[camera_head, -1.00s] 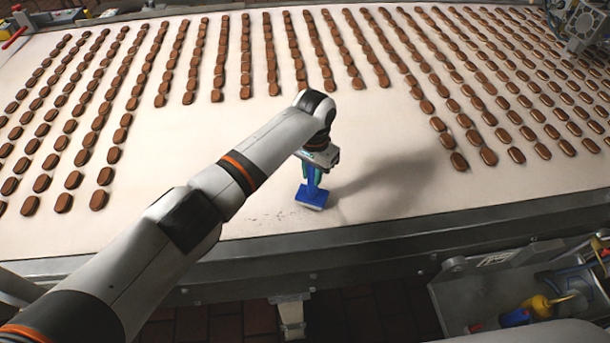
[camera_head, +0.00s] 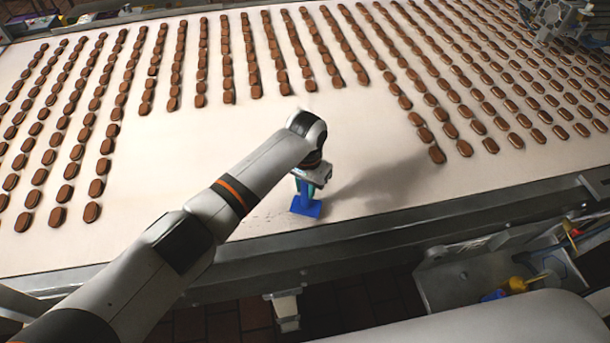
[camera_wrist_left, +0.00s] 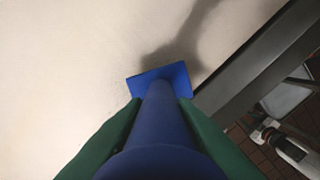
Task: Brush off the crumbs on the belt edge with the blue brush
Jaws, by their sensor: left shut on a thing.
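The blue brush (camera_head: 306,208) is upright, head down, at or just above the white belt near its front edge. My left gripper (camera_head: 309,186) is shut on its handle. In the left wrist view, the green fingers of my left gripper (camera_wrist_left: 160,132) flank the blue handle, and the flat brush head (camera_wrist_left: 172,78) shows beyond. Small dark crumbs (camera_head: 264,216) lie on the belt just left of the brush head, near the metal belt edge (camera_head: 330,246). Whether the bristles touch the belt is hidden. My right gripper is not in view.
Rows of brown biscuits (camera_head: 228,75) cover the belt (camera_head: 190,135) at the back and both sides. A machine (camera_head: 555,18) stands at the back right. A grey tray (camera_head: 445,283) with a yellow-tipped item is at the lower right.

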